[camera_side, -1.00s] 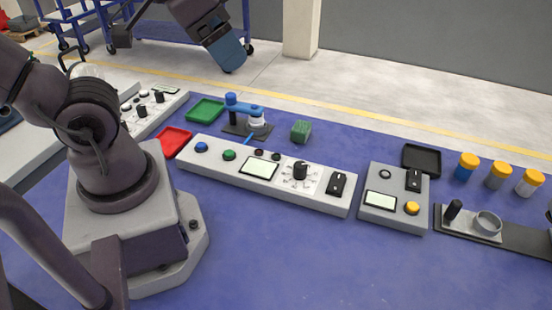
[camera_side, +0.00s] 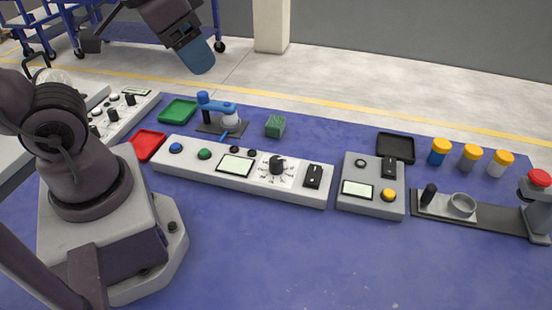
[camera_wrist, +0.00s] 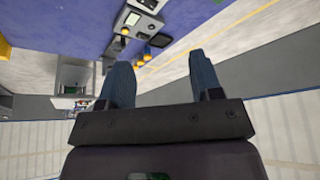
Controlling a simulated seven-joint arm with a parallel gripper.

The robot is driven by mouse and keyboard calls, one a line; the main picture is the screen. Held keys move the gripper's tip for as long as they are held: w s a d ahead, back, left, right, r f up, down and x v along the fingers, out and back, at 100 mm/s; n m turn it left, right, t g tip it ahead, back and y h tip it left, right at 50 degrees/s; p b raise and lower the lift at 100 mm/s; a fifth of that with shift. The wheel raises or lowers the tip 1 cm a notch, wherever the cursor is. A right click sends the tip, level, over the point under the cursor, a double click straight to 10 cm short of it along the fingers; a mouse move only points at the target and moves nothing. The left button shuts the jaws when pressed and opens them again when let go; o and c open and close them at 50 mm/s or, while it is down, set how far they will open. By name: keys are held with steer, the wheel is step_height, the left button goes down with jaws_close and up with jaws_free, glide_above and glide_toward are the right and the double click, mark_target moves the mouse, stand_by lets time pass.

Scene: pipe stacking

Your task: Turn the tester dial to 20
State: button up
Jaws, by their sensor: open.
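The long grey panel (camera_side: 240,179) lies across the blue table in the side view. It carries a black dial (camera_side: 277,164) on a white scale plate, beside a small display (camera_side: 235,164). The dial's numbers and pointer are too small to read. My gripper (camera_side: 198,58), with blue fingers, hangs high at the top of the side view, well away from the panel and touching nothing. In the wrist view its two blue fingers (camera_wrist: 161,80) stand apart with nothing between them.
Blue and green buttons and a black switch (camera_side: 313,176) flank the dial. A second grey box (camera_side: 371,202) stands to the right. Behind are red (camera_side: 147,146) and green (camera_side: 178,110) trays, a blue-armed stand (camera_side: 217,108) and a green block (camera_side: 275,126). Orange-capped jars (camera_side: 470,157) stand far right.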

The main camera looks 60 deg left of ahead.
steer(key=w+a+f+n+g, duration=0.1)
steer(key=w+a+f+g, duration=0.1)
steer(key=w+f+g, duration=0.35)
steer(key=n, duration=0.5)
glide_toward(276, 159)
steer(key=shift+n+t, duration=0.3)
steer(key=shift+t, duration=0.05)
steer(key=f, duration=1)
steer(key=shift+s+f, duration=0.3)
steer(key=shift+f, duration=0.1)
steer(key=c, duration=0.9)
